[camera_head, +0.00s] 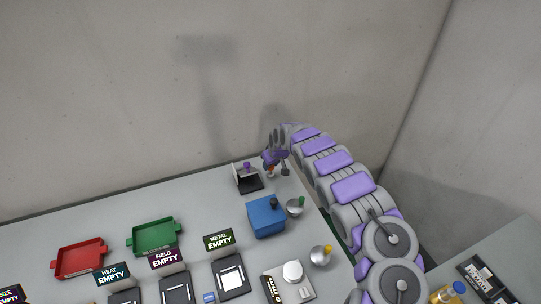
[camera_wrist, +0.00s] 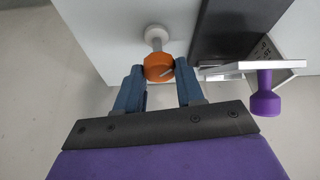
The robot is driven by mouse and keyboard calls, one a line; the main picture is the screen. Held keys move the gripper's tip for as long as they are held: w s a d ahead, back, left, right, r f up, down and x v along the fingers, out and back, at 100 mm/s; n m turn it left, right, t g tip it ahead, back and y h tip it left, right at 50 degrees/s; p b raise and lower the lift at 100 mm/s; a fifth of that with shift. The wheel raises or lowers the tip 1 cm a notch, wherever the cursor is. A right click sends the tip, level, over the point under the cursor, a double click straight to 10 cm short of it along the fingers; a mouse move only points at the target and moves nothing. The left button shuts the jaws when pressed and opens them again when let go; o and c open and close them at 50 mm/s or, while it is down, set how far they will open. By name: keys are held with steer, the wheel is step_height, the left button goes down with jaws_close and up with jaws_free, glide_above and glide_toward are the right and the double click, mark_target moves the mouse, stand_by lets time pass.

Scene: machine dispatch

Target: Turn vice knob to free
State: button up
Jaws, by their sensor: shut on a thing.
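The orange knob (camera_wrist: 159,67) sits on a short shaft with a pale round base (camera_wrist: 157,33) in the wrist view. My gripper (camera_wrist: 160,72) has its two blue fingers on either side of the knob and is shut on it. A pale pointer mark shows on the knob's face. In the head view, my gripper (camera_head: 275,167) reaches down at the table's far right corner and largely hides the knob. Just left stands a black and white fixture (camera_head: 247,183) with a purple knob (camera_head: 247,167); the purple knob also shows in the wrist view (camera_wrist: 264,97).
A blue box (camera_head: 265,218) and two round grey pieces with green (camera_head: 295,208) and yellow (camera_head: 320,256) handles stand nearer. Red (camera_head: 80,260) and green (camera_head: 154,237) trays lie left. The wall is close behind the table.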

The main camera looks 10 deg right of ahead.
steer(key=n+y+p, duration=0.1)
steer(key=n, duration=0.1)
steer(key=shift+d+n+g, duration=0.1)
steer(key=shift+n+g, duration=0.2)
steer(key=shift+n, duration=0.1)
steer(key=n, duration=0.2)
steer(key=shift+w+f+n+g+y, duration=0.1)
steer(key=shift+f+n+g+y, duration=0.05)
steer(key=shift+n+g+y, duration=0.2)
steer(key=n+g+b, duration=0.1)
steer(key=n+b, duration=0.1)
steer(key=n, duration=0.1)
steer(key=shift+y, duration=0.35)
steer(key=shift+w+d+n+g+b, duration=0.1)
steer(key=shift+n+g+b, duration=0.25)
steer(key=shift+n+b, duration=0.8)
steer(key=shift+n, duration=0.2)
steer(key=shift+w+r, duration=0.1)
steer(key=shift+r, duration=0.15)
steer(key=o, duration=1)
steer(key=shift+w+d+f, duration=0.1)
steer(key=shift+o, duration=0.2)
